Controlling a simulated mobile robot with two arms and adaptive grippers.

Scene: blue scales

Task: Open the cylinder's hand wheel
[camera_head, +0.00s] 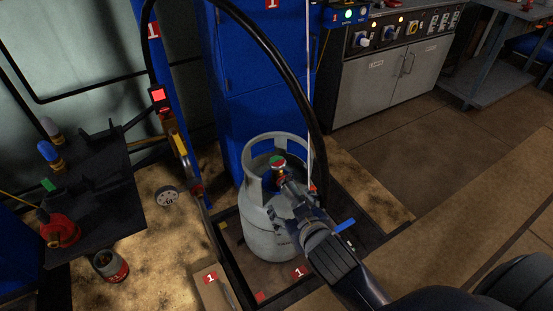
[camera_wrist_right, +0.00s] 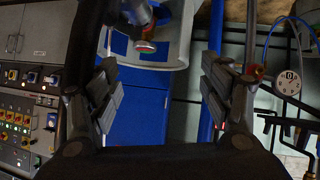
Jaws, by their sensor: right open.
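The grey gas cylinder (camera_head: 262,243) stands upright on the scale platform, with an open collar (camera_head: 254,166) around its top. Its small hand wheel (camera_head: 278,161), red and green, sits on the valve inside the collar. In the wrist view the hand wheel (camera_wrist_right: 146,47) shows edge-on near the top, beyond the fingers. My right gripper (camera_head: 286,187) reaches in from the lower right over the cylinder top, close to the valve. In the wrist view my right gripper (camera_wrist_right: 160,88) has its fingers wide apart with nothing between them. My left gripper is not in view.
A thick black hose (camera_head: 262,42) arches over the cylinder and hangs beside it. A blue post (camera_head: 180,135) and blue cabinet (camera_head: 262,95) stand close behind. A dark bench (camera_head: 95,190) with fittings is at left. The floor at right (camera_head: 400,155) is clear.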

